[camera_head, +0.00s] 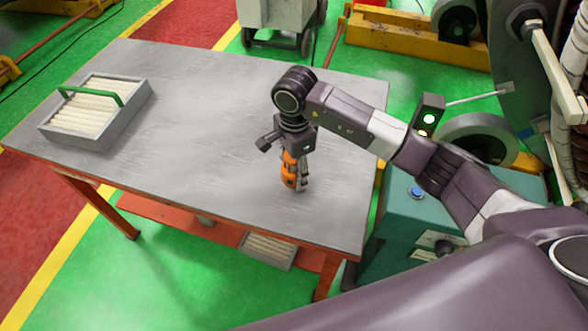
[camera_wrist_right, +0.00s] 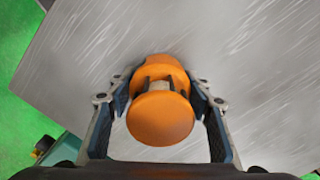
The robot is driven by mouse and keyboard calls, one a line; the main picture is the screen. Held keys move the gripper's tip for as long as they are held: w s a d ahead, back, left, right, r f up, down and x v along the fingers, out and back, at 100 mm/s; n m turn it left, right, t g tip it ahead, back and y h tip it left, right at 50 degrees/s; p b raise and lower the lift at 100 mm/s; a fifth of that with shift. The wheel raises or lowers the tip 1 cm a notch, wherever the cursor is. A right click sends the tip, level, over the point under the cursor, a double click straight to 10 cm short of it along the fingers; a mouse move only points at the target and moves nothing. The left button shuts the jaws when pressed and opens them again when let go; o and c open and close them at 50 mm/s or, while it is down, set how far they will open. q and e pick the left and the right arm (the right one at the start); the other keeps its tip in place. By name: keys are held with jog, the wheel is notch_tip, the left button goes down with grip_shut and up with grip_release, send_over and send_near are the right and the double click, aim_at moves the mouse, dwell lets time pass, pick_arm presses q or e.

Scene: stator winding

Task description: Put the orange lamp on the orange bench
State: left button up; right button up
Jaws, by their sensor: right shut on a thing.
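The orange lamp (camera_head: 289,170) is upright at the right part of the bench, under my right wrist. In the right wrist view the lamp (camera_wrist_right: 160,118) sits between the two fingers. My right gripper (camera_head: 296,178) is shut on it; the gripper also shows in the right wrist view (camera_wrist_right: 160,105). The lamp's base is at or very near the bench top; I cannot tell whether it touches. The bench (camera_head: 200,150) has a grey metal top and orange-red legs. My left gripper is not in view.
A grey tray of pale rods with a green handle (camera_head: 95,108) stands on the bench's left part. Another tray (camera_head: 268,250) lies on the lower shelf. A teal machine (camera_head: 410,225) with a green-lit box (camera_head: 428,115) stands to the right. The bench's middle is clear.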

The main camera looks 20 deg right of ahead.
jog(key=o, duration=0.9)
jog(key=shift+f, duration=0.15)
jog(key=o, duration=0.4)
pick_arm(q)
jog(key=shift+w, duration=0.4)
pick_arm(e)
jog(key=shift+r, duration=0.25)
jog(key=shift+w+r, duration=0.1)
jog(key=shift+r, duration=0.25)
notch_tip(320, 180, up, 11)
jog(key=b, duration=0.3)
jog(key=shift+r, duration=0.1)
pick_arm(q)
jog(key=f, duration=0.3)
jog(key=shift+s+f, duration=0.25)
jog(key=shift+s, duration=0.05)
